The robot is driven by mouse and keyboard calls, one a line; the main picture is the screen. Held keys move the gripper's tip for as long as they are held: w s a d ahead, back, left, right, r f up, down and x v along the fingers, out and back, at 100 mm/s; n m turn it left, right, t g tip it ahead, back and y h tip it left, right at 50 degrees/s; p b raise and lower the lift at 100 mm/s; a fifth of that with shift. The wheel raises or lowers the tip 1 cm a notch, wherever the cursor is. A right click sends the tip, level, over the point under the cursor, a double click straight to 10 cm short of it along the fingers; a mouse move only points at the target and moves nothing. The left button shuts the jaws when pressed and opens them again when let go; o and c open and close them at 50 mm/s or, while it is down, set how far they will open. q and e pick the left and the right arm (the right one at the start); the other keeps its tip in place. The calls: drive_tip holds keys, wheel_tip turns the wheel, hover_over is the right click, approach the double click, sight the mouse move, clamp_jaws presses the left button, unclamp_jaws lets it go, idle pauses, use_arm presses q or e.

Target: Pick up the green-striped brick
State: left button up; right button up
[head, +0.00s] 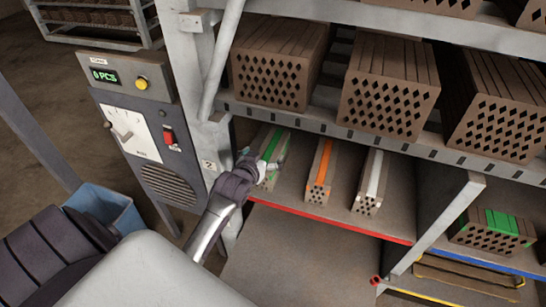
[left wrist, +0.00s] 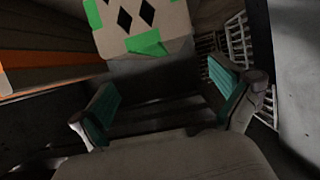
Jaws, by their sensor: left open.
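The green-striped brick (head: 272,141) lies on the lower shelf at the left end of a row, its long side running back into the shelf. My left gripper (head: 266,167) is at its near end and hides part of it. In the left wrist view the brick's end face (left wrist: 146,22), with diamond holes and green patches, shows at the top. The open left gripper (left wrist: 165,95) has teal pads on both fingers. The brick's visible face is above the space between the fingertips, and nothing is seen clasped. Whether a finger touches the brick cannot be told. My right gripper is not in view.
An orange-striped brick (head: 320,168) and a white-striped brick (head: 371,183) lie to the right on the same shelf. Large brown bricks (head: 279,62) fill the shelf above. A shelf post (head: 203,95) and a control box (head: 138,130) stand left. Another green-striped brick (head: 494,230) lies far right.

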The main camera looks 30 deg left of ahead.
sight(271, 149)
use_arm(q)
drive_tip(key=shift+x, duration=0.85)
drive_tip(key=shift+w+a+f+p, duration=0.1)
drive_tip(key=shift+w+p, duration=0.25)
drive_tip(key=shift+p, duration=0.05)
drive_tip(key=p+x, duration=0.1)
drive_tip(key=x, duration=0.2)
drive_tip(key=shift+f, duration=0.2)
drive_tip(key=shift+w+a+f, duration=0.1)
drive_tip(key=shift+w+f, duration=0.2)
drive_tip(key=shift+w, duration=0.25)
drive_tip(key=shift+s, duration=0.1)
drive_tip(key=shift+c, duration=1.7)
drive_tip(key=c, duration=1.3)
drive_tip(key=shift+r, duration=0.2)
drive_tip(key=shift+c, duration=1.1)
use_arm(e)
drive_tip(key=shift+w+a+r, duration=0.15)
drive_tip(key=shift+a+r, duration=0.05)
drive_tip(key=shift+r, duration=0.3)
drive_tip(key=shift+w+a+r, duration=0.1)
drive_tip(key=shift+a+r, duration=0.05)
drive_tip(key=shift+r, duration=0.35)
use_arm(q)
drive_tip(key=shift+r, duration=0.1)
